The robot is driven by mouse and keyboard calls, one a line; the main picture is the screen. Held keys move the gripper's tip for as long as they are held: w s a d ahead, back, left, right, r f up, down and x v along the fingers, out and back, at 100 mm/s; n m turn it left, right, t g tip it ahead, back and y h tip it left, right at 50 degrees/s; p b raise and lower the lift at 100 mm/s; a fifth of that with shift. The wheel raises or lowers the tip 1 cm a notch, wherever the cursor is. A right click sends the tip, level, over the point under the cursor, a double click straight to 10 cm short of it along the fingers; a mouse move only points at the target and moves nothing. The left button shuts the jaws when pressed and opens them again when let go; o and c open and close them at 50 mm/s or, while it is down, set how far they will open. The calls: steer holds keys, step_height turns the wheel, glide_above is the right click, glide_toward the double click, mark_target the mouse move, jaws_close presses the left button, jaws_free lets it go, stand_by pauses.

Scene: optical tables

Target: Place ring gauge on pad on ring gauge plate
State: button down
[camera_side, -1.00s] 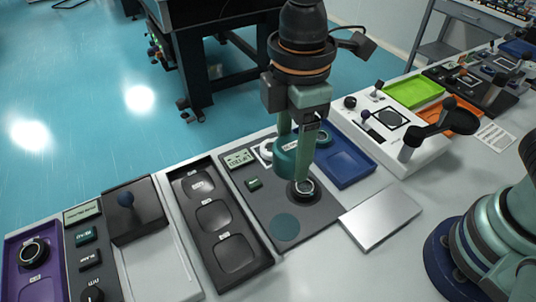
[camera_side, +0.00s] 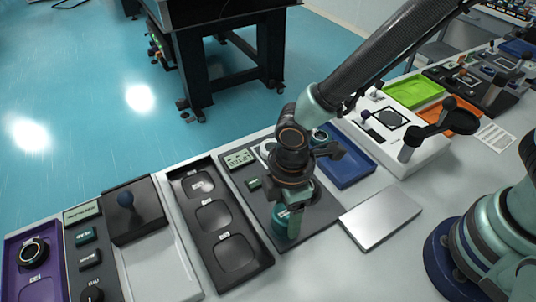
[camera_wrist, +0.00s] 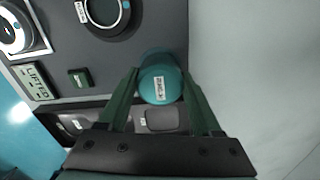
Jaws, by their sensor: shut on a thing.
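The ring gauge, which I take to be the teal labelled cylinder (camera_wrist: 160,85), is between my gripper's fingers (camera_wrist: 162,100) in the wrist view. My gripper (camera_side: 290,225) is shut on it. In the side view, the ring gauge (camera_side: 280,218) is low over the near part of the dark ring gauge plate (camera_side: 318,215), where the round teal pad lies. The pad is covered by my gripper and the gauge there. I cannot tell whether the gauge touches it. A dark ring with a white label (camera_wrist: 122,20) is on the plate beside the gauge.
The plate carries a display (camera_side: 238,158), seemingly reading LIFTED, and a green block (camera_side: 253,183). A black tray with several recesses (camera_side: 238,222) stands left of the plate, a blue tray (camera_side: 350,168) behind right. A silver slab (camera_side: 382,217) lies to the right.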

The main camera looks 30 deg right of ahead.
steer(key=shift+f, duration=0.45)
steer(key=shift+c, duration=0.3)
jaws_free()
steer(key=shift+f, duration=0.15)
